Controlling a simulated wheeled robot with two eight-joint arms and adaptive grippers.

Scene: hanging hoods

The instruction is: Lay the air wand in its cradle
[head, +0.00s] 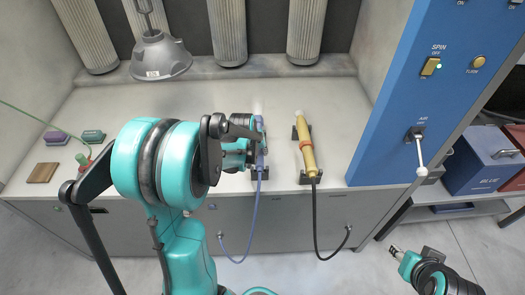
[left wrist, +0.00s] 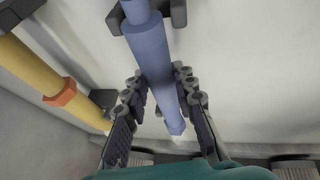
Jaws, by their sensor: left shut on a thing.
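The blue wand (left wrist: 153,60) is between the fingers of my left gripper (left wrist: 160,115), which is shut on it. In the head view the blue wand (head: 261,160) is mostly hidden by my left gripper (head: 258,143). A blue hose (head: 251,215) hangs from its near end. A dark cradle bracket (left wrist: 177,12) has prongs on both sides of the wand's upper part in the wrist view; I cannot tell whether the wand rests in it. My right gripper (head: 395,251) is low at the right, away from the counter; its jaws are too small to read.
A yellow wand (head: 307,155) with an orange band lies in dark brackets to the right, its black hose (head: 315,220) hanging down. A blue panel (head: 395,150) with a lever stands farther right. A grey lamp hood (head: 160,58) hangs at the back. Sponges (head: 56,138) lie at left.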

